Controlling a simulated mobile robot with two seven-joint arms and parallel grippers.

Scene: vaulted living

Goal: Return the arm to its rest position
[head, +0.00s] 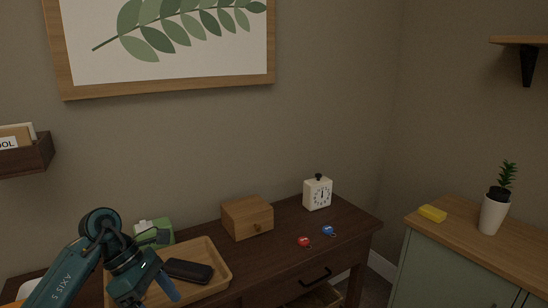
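My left arm comes in from the lower left, teal and dark. Its gripper (172,267) is over the left part of a wooden tray (222,262), with its two fingers apart and nothing seen between them that it holds. A dark flat case (189,270) lies on the tray just right of the gripper; I cannot tell whether they touch. My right arm and gripper are not in view.
The dark wooden desk (345,224) carries a wooden box (247,217), a white clock (317,193), a red item (304,242), a blue item (328,231) and a green object (160,231) behind the arm. A drawer below is partly open. A cabinet with a yellow block (432,214) and potted plant (494,211) stands right.

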